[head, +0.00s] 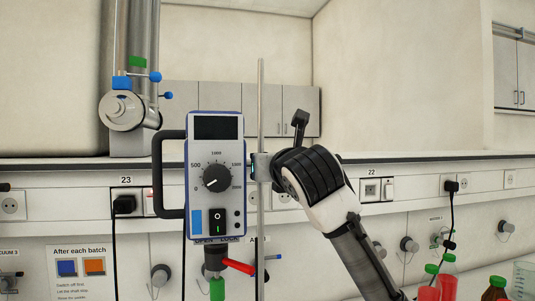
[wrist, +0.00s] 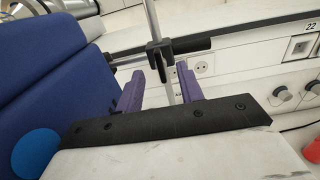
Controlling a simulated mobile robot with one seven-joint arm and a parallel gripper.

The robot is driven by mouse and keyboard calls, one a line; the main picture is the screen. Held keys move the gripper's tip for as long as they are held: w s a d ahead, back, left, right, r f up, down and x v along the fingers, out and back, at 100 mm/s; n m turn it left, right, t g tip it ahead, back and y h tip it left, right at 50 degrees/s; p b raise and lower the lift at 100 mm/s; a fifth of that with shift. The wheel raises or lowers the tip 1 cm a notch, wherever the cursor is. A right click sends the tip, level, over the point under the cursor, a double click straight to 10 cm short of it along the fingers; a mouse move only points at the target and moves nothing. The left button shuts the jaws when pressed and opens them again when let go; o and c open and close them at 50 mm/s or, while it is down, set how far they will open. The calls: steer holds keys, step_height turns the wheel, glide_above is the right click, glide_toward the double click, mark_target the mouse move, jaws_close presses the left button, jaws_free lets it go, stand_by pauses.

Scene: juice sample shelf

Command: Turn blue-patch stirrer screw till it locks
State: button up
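The stirrer (head: 215,160) with a blue patch (head: 195,220) is upright beside a metal rod (head: 261,100). Its blue casing (wrist: 45,85) fills the left of the wrist view. A clamp (head: 262,167) joins it to the rod. In the wrist view, a black clamp screw with a bar handle (wrist: 190,45) sits at the rod, beyond my fingertips. My gripper (wrist: 160,72) is open, its purple fingers apart, with nothing visibly held. In the head view my wrist hides the fingers. I cannot tell whether the screw is tight.
A red lever (head: 238,266) sticks out below the stirrer, under the words OPEN and LOCK. A green-patch device (head: 137,62) with blue knobs stands at the upper left. Bottles with red liquid (head: 447,280) are at the lower right.

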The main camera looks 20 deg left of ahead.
steer(key=x, duration=0.3)
steer(key=shift+w+a+p, duration=0.1)
steer(key=shift+w+p, duration=0.1)
steer(key=shift+p, duration=0.2)
jaws_close()
